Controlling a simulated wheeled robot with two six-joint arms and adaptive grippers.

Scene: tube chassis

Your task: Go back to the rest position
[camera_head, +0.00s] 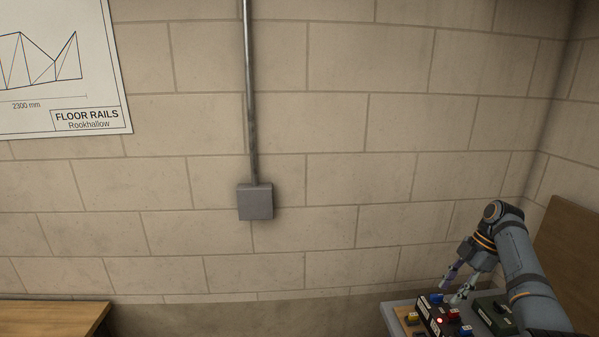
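My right arm comes in from the lower right. Its gripper (450,294) points down and left above a small grey table (391,312) at the bottom right. The two fingers look spread apart, with nothing clearly seen between them. Below and beside the fingertips is a dark box (432,317) with a lit red light, and red and blue parts on top. The fingertips overlap the box in the picture, so I cannot tell whether they touch it. My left gripper and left arm are not in view.
A yellow part (412,318) sits left of the dark box, and a dark green box (492,314) stands right of it. A wooden tabletop (50,316) is at the bottom left. The block wall carries a conduit with a grey box (255,202) and a poster (60,70).

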